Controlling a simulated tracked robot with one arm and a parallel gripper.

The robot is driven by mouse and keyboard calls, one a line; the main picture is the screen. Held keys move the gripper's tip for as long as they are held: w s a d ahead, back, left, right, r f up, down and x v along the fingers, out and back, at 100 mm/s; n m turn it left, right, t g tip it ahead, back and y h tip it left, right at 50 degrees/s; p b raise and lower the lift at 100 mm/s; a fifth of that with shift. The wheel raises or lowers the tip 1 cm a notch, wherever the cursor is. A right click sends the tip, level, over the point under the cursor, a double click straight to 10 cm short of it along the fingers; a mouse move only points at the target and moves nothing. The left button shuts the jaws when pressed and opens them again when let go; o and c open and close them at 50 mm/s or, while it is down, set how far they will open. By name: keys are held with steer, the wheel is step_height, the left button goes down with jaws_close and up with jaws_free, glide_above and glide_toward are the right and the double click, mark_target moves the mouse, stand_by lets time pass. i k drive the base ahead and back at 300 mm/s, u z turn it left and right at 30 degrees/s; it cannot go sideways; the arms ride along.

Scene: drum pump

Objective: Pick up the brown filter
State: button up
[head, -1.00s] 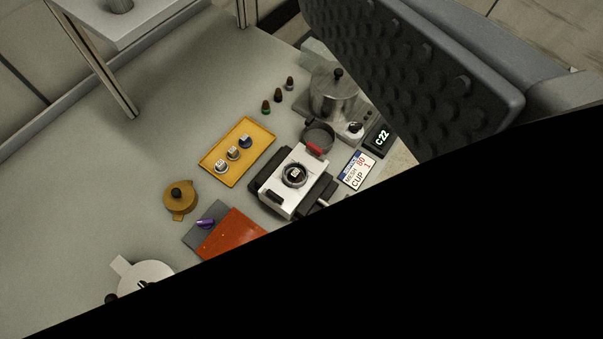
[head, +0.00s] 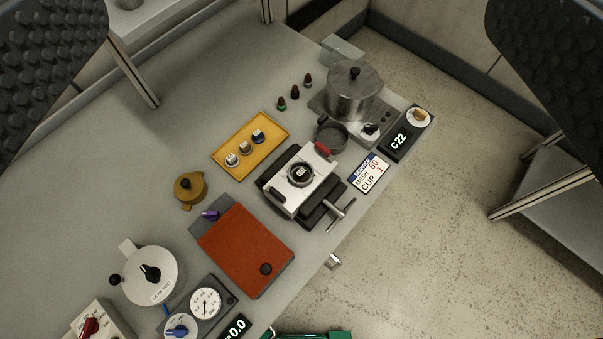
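My gripper (head: 297,62) is open and empty. Its two ridged dark pads stand wide apart at the upper left and upper right of the picture, high above the bench. On a yellow tray (head: 221,171) stand three small round pieces with pale labelled tops. The middle one (head: 245,149) looks brownish, and the other two (head: 232,160) and (head: 258,136) look bluish. Behind the tray stand three small dark cones, one with a green base (head: 281,103), one brownish (head: 294,92) and one reddish (head: 308,80). I cannot tell for certain which piece is the brown filter.
A white clamp device (head: 290,196), a steel pot (head: 352,97), a dark cup (head: 331,135) and a C22 display (head: 399,141) stand to the right. The far-left bench is clear.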

mark_target(300, 175)
steer(key=k, duration=1)
steer(key=z, duration=0.65)
steer(key=i, duration=1.4)
steer(key=u, duration=0.5)
